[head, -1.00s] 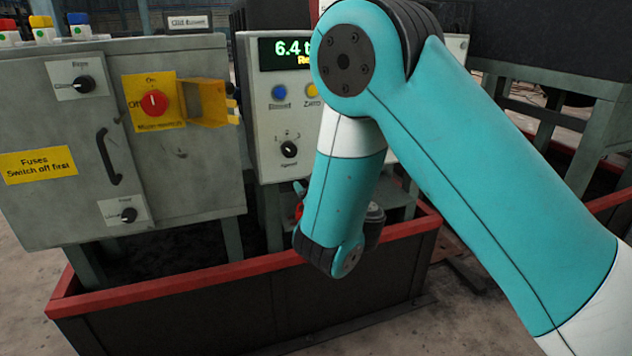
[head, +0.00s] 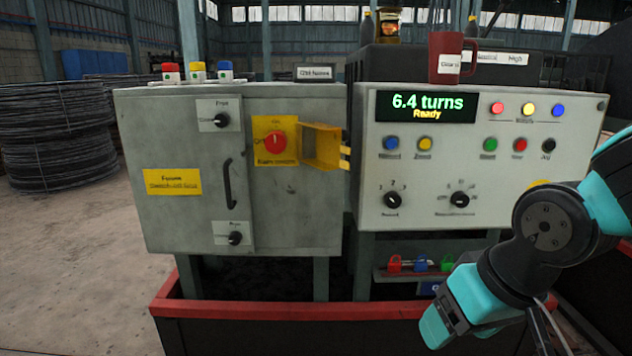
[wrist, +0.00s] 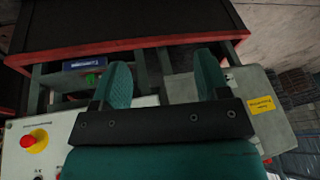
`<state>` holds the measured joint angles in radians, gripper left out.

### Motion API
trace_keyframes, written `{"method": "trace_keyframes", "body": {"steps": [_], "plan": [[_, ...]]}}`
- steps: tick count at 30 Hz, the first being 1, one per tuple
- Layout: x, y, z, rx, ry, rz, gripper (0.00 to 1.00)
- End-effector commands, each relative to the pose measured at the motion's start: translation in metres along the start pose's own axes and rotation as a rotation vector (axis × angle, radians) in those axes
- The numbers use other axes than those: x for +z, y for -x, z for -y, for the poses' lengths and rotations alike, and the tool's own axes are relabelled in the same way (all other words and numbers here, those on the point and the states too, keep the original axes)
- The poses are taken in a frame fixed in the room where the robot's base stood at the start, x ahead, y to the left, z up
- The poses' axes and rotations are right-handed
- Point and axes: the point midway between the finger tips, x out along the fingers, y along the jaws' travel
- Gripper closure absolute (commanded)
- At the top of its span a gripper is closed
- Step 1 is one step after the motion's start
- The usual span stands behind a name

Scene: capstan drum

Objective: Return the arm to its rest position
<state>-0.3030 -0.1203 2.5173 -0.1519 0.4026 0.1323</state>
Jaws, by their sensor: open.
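My arm (head: 545,235) is at the right of the head view, folded low in front of the right side of the control panel (head: 480,160). In the wrist view my gripper (wrist: 168,82) shows two teal fingers standing well apart with nothing between them. The fingertips point toward the red-edged base. In the head view the fingers are not clearly seen. The panel display (head: 428,106) reads "6.4 turns" and "Ready".
A grey fuse cabinet (head: 150,230) stands left, with a red rotary switch (head: 275,142) and its yellow cover (head: 321,147) swung open. A red mug (head: 447,58) stands on the panel. Padlocks (head: 420,264) sit on a low shelf. A red-rimmed base (head: 300,309) runs below. Open floor lies left.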

Motion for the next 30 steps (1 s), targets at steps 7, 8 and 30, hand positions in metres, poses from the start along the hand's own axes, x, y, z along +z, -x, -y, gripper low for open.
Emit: {"method": "trace_keyframes", "body": {"steps": [7,8,30], "plan": [[0.069,0.068,0.058,-0.236,0.326,0.195,0.31],[0.064,0.078,0.059,-0.233,0.319,0.195,0.31],[-0.004,0.271,0.091,-0.231,0.311,0.195,0.31]]}}
